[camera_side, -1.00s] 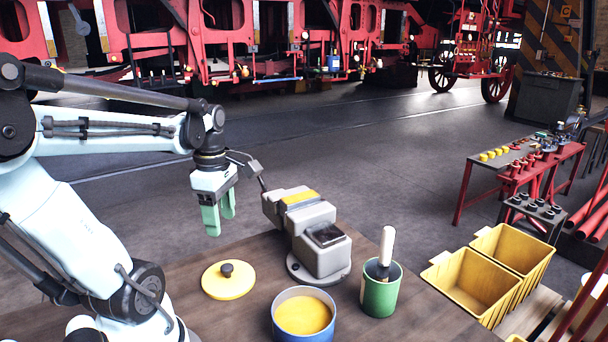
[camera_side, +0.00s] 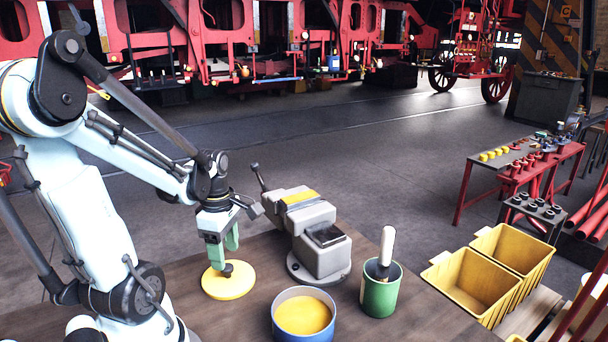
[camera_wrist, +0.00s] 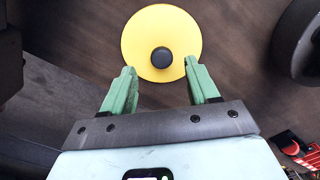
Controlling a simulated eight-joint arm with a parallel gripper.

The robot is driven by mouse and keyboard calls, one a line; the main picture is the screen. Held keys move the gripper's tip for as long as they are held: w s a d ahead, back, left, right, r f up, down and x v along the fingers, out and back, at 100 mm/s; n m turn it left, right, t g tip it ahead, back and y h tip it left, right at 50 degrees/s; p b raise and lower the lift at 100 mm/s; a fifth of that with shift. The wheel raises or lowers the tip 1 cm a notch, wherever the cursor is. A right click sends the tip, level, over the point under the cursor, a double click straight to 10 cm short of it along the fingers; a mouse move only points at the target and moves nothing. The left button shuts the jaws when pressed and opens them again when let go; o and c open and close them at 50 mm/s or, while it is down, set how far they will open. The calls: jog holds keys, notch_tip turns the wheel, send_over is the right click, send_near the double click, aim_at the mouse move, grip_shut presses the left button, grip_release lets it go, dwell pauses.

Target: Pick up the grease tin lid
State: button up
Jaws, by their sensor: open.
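The grease tin lid (camera_side: 229,284) is a flat yellow disc with a black knob, lying on the wooden bench. In the wrist view the lid (camera_wrist: 163,27) is at the top centre, its dark knob (camera_wrist: 161,57) just beyond and between the fingertips. My gripper (camera_side: 223,262) has green fingers and hangs pointing down just above the lid, close to the knob. In the wrist view my gripper (camera_wrist: 160,76) is open with nothing between its fingers. The blue tin (camera_side: 303,314) with yellow grease stands to the right of the lid.
A grey vise (camera_side: 318,240) stands behind and right of the lid. A green pot (camera_side: 380,292) with a white-handled brush is further right. Yellow bins (camera_side: 466,283) sit beyond the bench's right side. Bare bench (camera_side: 200,325) lies in front of the lid.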

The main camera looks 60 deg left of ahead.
aim_at(227, 266)
jog(key=shift+s+d+f, duration=0.1)
jog(key=shift+f, duration=1.65)
jog(key=shift+c, duration=0.2)
grip_shut()
jog(key=shift+r, duration=0.15)
